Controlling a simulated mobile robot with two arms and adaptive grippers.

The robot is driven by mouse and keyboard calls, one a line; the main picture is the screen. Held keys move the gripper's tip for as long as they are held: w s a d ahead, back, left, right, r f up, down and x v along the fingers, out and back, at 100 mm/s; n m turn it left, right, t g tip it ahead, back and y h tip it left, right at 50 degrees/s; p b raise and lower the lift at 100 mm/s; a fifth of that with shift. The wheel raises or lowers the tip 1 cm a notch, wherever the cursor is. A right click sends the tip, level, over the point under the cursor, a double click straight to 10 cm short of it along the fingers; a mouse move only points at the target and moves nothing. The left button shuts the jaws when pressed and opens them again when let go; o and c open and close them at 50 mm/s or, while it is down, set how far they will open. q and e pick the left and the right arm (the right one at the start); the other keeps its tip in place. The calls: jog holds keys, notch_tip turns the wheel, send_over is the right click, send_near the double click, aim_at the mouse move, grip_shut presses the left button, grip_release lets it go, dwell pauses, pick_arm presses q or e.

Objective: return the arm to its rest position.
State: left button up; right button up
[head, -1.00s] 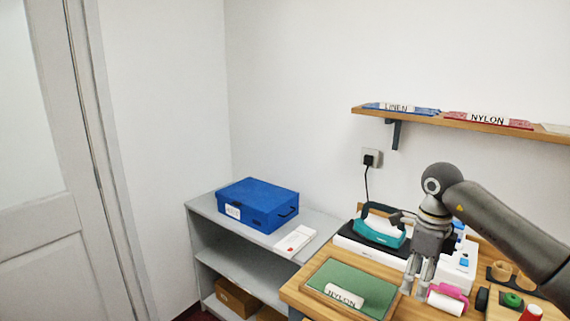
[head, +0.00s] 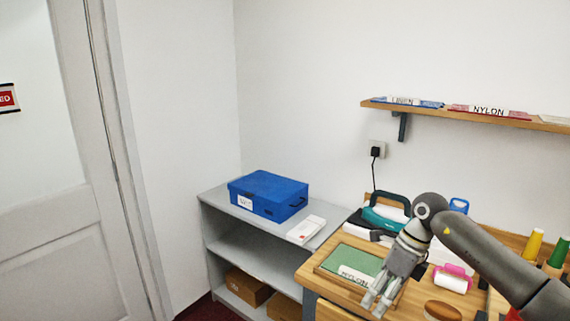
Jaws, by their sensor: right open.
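My right arm comes in from the right edge in the head view. Its gripper (head: 376,303) points down and is open, with nothing between the fingers. Whether the fingers touch anything cannot be told. My left gripper is not in view.
A wooden counter (head: 312,271) carries a teal-handled iron (head: 383,219), a pink-and-white roller (head: 453,279) and thread spools (head: 533,244). A blue box (head: 268,194) stands on the grey shelf unit (head: 213,197). A wall shelf (head: 460,114) holds swatches. The floor at left is clear.

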jog(key=w+a+f+m+t+y, duration=0.1)
jog(key=a+f+m+t+y, duration=0.2)
jog(key=a+f+m+y, duration=0.9)
jog(key=s+d+f+m+t+h, duration=0.25)
jog(key=f+m+t+h, duration=0.2)
jog(key=f+m, duration=0.5)
jog(key=s+d+f+m+t+h, duration=0.1)
jog(key=d+f+m+t+h, duration=0.35)
jog(key=f, duration=0.75)
jog(key=s+d+f+m+g+h, duration=0.1)
jog(key=s+d+f+m+h, duration=0.15)
jog(key=s+f+m, duration=0.5)
jog(key=s+d+f+m+g+h, duration=0.2)
jog(key=s+d+f+m, duration=0.15)
jog(key=s+f, duration=0.65)
jog(key=s+f+m+g, duration=0.2)
jog(key=s+f, duration=0.1)
jog(key=s, duration=0.7)
jog(key=s+f+m+g+h, duration=0.1)
jog(key=s+f+m+g, duration=0.1)
jog(key=s, duration=0.9)
jog(key=s+d+f+m+g+h, duration=0.1)
jog(key=s+f+m+g, duration=0.1)
jog(key=s, duration=0.8)
notch_tip(320, 180, down, 3)
jog(key=shift+s+r+m+g, duration=0.1)
jog(key=shift+s+m+g, duration=0.2)
jog(key=shift+g, duration=0.4)
